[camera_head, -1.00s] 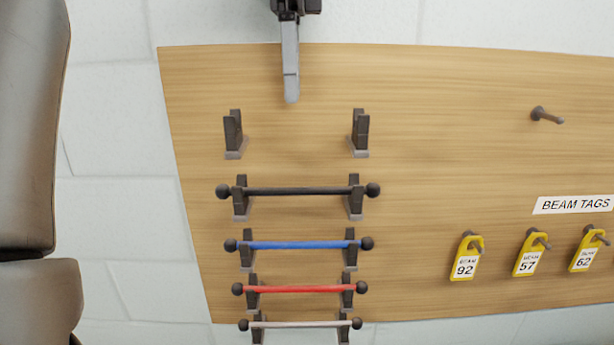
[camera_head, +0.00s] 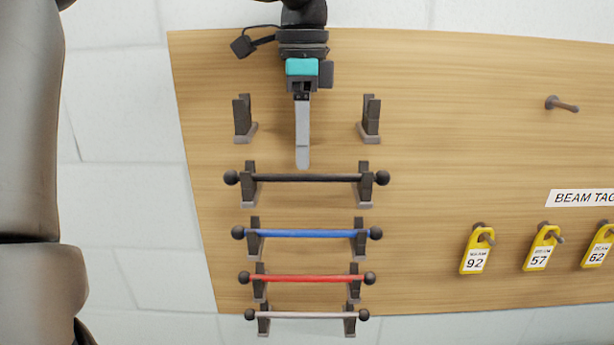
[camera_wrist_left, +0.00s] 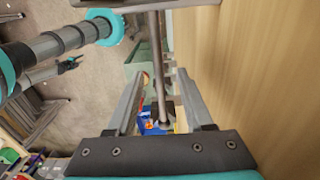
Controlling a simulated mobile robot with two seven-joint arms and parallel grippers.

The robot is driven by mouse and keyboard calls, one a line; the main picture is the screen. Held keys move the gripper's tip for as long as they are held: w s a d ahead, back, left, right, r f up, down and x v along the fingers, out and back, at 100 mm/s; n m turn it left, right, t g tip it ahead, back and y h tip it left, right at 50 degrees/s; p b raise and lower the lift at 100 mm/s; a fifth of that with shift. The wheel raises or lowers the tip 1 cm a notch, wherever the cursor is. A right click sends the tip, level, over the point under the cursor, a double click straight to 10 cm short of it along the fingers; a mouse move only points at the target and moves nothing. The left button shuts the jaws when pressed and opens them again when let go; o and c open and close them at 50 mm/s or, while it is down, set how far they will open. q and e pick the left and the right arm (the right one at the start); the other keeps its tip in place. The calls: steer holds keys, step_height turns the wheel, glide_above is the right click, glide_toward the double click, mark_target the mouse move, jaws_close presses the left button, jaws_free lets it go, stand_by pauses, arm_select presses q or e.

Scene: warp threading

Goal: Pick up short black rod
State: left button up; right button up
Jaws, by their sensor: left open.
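The black rod (camera_head: 305,177) has a ball at each end and lies level across two dark brackets on the wooden board in the head view. My left gripper (camera_head: 302,164) comes down from above, its tips just above the middle of the rod. In the left wrist view, my left gripper (camera_wrist_left: 161,75) is open, with one finger on each side. A dark rod with a ball end (camera_wrist_left: 157,60), apparently the black rod, runs upright between the fingers in that picture. The depth between fingertips and rod is hard to tell. My right gripper is not in view.
Below hang a blue rod (camera_head: 305,234), a red rod (camera_head: 305,278) and a pale rod (camera_head: 305,315) on brackets. An empty bracket pair flanks my gripper, left (camera_head: 243,118) and right (camera_head: 370,118). Yellow tags (camera_head: 477,250) and a bare peg (camera_head: 562,104) are to the right.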

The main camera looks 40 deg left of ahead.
mark_target(307, 178)
arm_select(q)
steer(key=shift+s+d+f, duration=0.1)
steer(key=shift+s+f, duration=0.05)
steer(key=shift+f, duration=1.7)
steer(key=shift+c, duration=0.4)
jaws_close()
